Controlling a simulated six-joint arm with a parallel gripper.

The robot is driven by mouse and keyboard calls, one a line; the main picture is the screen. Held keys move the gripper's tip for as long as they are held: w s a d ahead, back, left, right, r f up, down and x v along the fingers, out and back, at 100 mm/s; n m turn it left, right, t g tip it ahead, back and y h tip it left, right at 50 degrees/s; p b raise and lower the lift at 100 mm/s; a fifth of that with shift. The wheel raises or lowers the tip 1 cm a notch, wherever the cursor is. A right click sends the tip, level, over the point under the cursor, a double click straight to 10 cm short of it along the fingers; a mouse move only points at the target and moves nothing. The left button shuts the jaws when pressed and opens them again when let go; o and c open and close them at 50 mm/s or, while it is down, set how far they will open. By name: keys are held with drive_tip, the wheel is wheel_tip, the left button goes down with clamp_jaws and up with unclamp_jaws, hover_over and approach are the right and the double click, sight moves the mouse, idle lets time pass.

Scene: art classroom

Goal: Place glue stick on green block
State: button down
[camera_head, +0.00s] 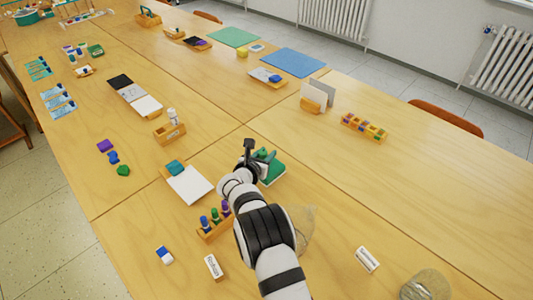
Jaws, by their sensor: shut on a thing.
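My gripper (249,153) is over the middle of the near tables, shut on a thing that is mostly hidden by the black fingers. I take it to be the glue stick, but its shape and colours do not show clearly. A green block-like thing (271,168) lies right beside and partly behind the gripper. The gripper overlaps its left side in the picture, and I cannot tell whether they touch. A smaller dark green piece shows at its top. My white and black arm comes up from the bottom edge and hides the table below.
A white pad with a teal lump (175,167) lies left of my gripper. A wooden rack with coloured bottles (205,235) stands close left of my arm. A wooden holder (170,134) is farther back. White boxes (367,260) lie in front. The table at right is mostly clear.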

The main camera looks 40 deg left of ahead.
drive_tip(key=shift+f, duration=0.15)
drive_tip(key=c, duration=0.6)
unclamp_jaws()
